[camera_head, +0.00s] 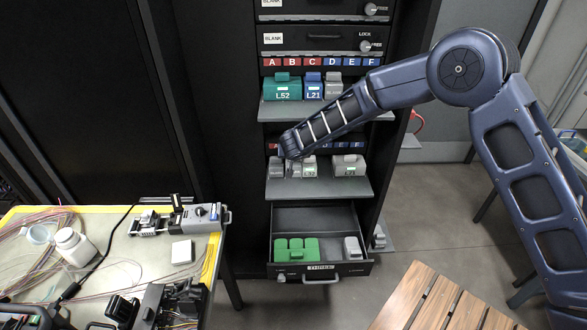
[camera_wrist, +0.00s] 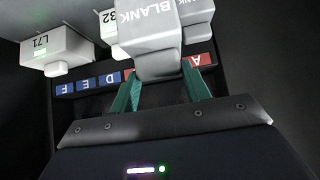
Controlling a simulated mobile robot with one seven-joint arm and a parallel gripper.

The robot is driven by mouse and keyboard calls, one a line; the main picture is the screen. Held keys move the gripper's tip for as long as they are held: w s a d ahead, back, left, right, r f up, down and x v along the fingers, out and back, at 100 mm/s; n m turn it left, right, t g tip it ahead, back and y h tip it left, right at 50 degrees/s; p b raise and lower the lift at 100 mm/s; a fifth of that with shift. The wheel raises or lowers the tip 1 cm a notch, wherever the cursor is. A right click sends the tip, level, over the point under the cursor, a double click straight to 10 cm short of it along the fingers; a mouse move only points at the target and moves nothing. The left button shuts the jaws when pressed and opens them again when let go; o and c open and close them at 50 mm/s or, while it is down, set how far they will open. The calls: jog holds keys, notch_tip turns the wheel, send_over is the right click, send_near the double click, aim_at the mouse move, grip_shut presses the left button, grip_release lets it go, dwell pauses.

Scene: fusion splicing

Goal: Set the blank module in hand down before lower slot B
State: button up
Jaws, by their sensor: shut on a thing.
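My gripper (camera_wrist: 160,72) is shut on a pale grey module (camera_wrist: 150,38) marked BLANK, which sits between its green fingers in the wrist view. In the head view my gripper (camera_head: 290,152) is at the left part of the lower shelf (camera_head: 320,188), mostly hidden by my own arm. The held module is hard to separate there from its neighbours. In the wrist view the lower slot label strip (camera_wrist: 115,77) shows A, D, E and F upside down. The held module covers the labels between A and D. I cannot tell whether it touches the shelf.
A grey module (camera_head: 277,168) stands close beside the held one, near A. On the other side are a green-marked module (camera_head: 310,167) and L71 (camera_head: 349,165). The upper shelf (camera_head: 285,110) holds L52 and L21. An open drawer (camera_head: 320,268) with green modules juts out below.

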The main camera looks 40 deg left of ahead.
aim_at(293, 168)
notch_tip(293, 168, down, 2)
jog(key=shift+s+f, duration=0.1)
jog(key=shift+f, duration=2)
jog(key=shift+w+a+f, duration=0.15)
jog(key=shift+w+f, duration=0.05)
jog(key=shift+f, duration=0.2)
jog(key=o, duration=1.3)
jog(key=shift+f, duration=0.15)
jog(key=shift+r, duration=0.3)
jog(key=v, duration=1.1)
jog(key=shift+s+d+r, duration=0.25)
jog(key=shift+d, duration=0.05)
